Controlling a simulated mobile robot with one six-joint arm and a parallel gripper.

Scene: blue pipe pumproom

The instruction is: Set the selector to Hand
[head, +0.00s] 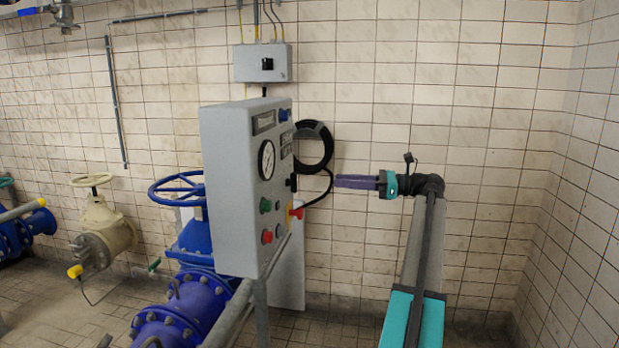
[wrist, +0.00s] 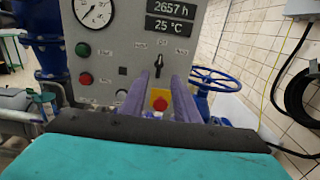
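The grey control panel (head: 232,190) stands left of my gripper (head: 338,181) in the head view. The selector is a small black knob (wrist: 159,66) with several small labels around it, too small to read surely; its handle looks roughly upright. It also shows edge-on as a black knob in the head view (head: 291,183). In the wrist view my gripper (wrist: 161,78) has its two purple fingers apart with nothing between them. The fingertips appear just below the selector, and the head view shows a gap between them and the panel.
A red-and-yellow switch (wrist: 160,101) sits below the selector, seen between the fingers. Green (wrist: 83,49) and red (wrist: 85,79) buttons and a gauge (wrist: 93,11) are to the left. A blue handwheel (wrist: 216,79) is behind the panel. A black hose coil (head: 316,147) hangs on the tiled wall.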

